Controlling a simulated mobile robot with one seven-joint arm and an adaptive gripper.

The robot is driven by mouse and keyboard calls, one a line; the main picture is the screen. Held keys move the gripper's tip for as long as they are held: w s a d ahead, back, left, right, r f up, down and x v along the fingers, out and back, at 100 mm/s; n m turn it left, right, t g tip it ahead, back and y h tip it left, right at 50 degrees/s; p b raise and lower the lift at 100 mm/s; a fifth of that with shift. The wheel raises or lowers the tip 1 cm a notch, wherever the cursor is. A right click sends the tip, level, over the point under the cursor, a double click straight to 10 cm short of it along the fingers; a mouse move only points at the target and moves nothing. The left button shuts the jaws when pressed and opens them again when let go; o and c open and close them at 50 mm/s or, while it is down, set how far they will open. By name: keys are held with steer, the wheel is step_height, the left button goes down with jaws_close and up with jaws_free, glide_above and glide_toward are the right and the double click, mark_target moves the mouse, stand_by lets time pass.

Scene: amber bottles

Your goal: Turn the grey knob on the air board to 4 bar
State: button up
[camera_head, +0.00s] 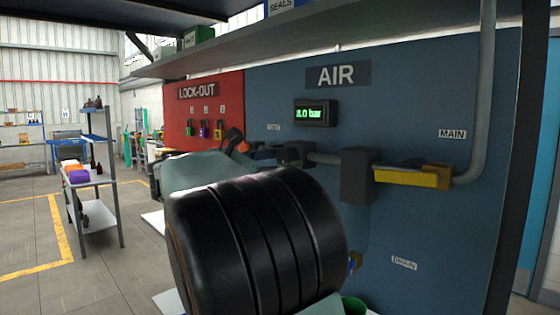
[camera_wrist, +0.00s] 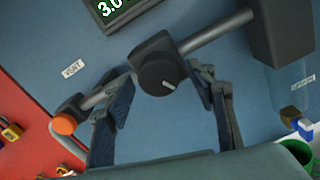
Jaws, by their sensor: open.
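The air board (camera_head: 420,100) is a blue panel with a lit display (camera_head: 315,113) reading 3.0 bar. The knob (camera_wrist: 160,72) is a round, dark grey dial with a pale pointer mark, on a dark body in the pipe line. Its body (camera_head: 296,153) shows in the head view, partly hidden by my arm. In the wrist view, my gripper (camera_wrist: 165,84) is open, with one finger on each side of the knob. Gaps seem to show beside the knob; I cannot tell whether either finger touches. The display (camera_wrist: 117,10) is cut off at the top of the wrist view.
An orange cap (camera_wrist: 65,123) ends the pipe near the VENT label (camera_wrist: 73,68). Right of the knob are a dark block (camera_head: 358,175) and a yellow valve handle (camera_head: 412,177). A red lock-out board (camera_head: 230,85) is left. A shelf (camera_head: 330,40) overhangs. A green cup (camera_wrist: 298,152) is low right.

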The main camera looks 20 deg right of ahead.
steer(key=c, duration=1.2)
steer(key=shift+o, duration=0.2)
steer(key=shift+f+m, duration=0.1)
steer(key=shift+m, duration=0.2)
steer(key=m+b, duration=0.4)
steer(key=m, duration=0.1)
steer(key=shift+w, duration=0.1)
steer(key=m+b, duration=0.2)
steer(key=m, duration=0.1)
steer(key=m+b, duration=0.2)
steer(key=m, duration=0.1)
steer(key=shift+w+a+r, duration=0.1)
steer(key=shift+r, duration=0.1)
steer(key=o, duration=1.2)
steer(key=shift+c, duration=0.2)
